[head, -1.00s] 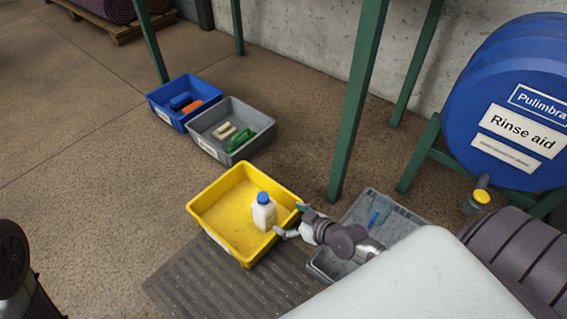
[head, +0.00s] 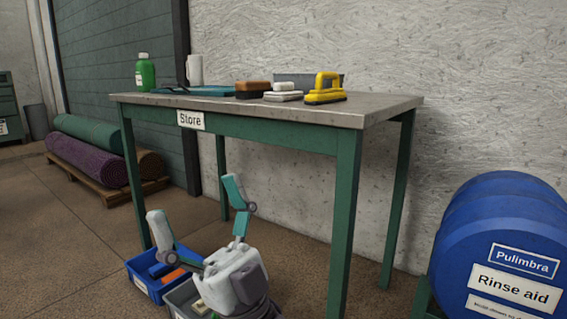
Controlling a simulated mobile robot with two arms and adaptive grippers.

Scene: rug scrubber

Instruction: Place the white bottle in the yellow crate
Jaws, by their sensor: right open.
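My left gripper is not in view.
A blue crate (head: 146,285) and a grey crate (head: 179,302) stand on the floor. A blue drum (head: 495,235) is at right; rolled rugs (head: 88,160) lie at left.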

